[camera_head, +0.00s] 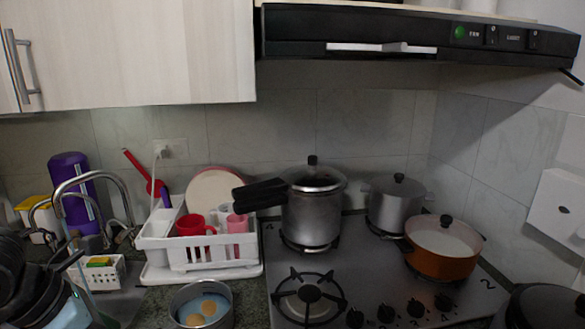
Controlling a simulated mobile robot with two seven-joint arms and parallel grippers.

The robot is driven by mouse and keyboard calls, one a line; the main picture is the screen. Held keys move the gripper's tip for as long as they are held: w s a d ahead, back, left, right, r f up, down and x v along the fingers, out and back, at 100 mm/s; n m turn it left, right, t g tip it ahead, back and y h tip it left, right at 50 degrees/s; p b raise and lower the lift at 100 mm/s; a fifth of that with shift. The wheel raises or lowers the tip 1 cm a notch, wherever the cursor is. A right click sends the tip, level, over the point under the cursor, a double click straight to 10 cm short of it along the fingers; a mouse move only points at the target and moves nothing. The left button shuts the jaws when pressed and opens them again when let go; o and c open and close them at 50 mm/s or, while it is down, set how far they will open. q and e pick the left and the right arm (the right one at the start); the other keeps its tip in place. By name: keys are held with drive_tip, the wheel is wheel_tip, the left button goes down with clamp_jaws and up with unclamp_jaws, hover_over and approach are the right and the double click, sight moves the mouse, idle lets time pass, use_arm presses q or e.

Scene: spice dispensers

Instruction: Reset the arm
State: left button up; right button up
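Neither of my grippers can be made out in the head view. Dark, partly cut-off shapes (22,272) fill the lower left edge, and I cannot tell what they are. A round black shape (545,306) at the lower right corner is also cut off and unclear. No spice dispenser is recognisable.
A stove (375,290) carries a pressure cooker (312,215), a steel pot (392,207) and an orange pan (440,262). A white dish rack (205,255), a metal bowl (201,305) and a sink tap (90,182) are left. A black hood (400,32) hangs above.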

use_arm(q)
drive_tip(key=s+d+f+n, duration=0.4)
drive_tip(key=d+f+n, duration=0.1)
drive_tip(key=f+n, duration=0.45)
drive_tip(key=s+d+f+n, duration=0.3)
drive_tip(key=d+f+n, duration=0.1)
drive_tip(key=f+n, duration=0.6)
drive_tip(key=s+a+f+n+g+y, duration=0.2)
drive_tip(key=s+f+n, duration=0.4)
drive_tip(key=s+n, duration=0.5)
drive_tip(key=s+a+f+n+g+y, duration=0.15)
drive_tip(key=s+f+n, duration=0.35)
drive_tip(key=s+n, duration=0.55)
drive_tip(key=w+d+f+t+h+p, duration=0.1)
drive_tip(key=w+d+f+t, duration=0.2)
drive_tip(key=w+f+t, duration=0.4)
drive_tip(key=shift+w+f+t+p, duration=0.25)
drive_tip(key=shift+w+t+p, duration=0.15)
drive_tip(key=shift+w+t, duration=0.3)
use_arm(e)
drive_tip(key=shift+w+r+t, duration=0.3)
drive_tip(key=shift+w+r, duration=0.75)
drive_tip(key=shift+r, duration=0.2)
use_arm(q)
drive_tip(key=shift+c, duration=0.5)
use_arm(e)
drive_tip(key=shift+s, duration=0.1)
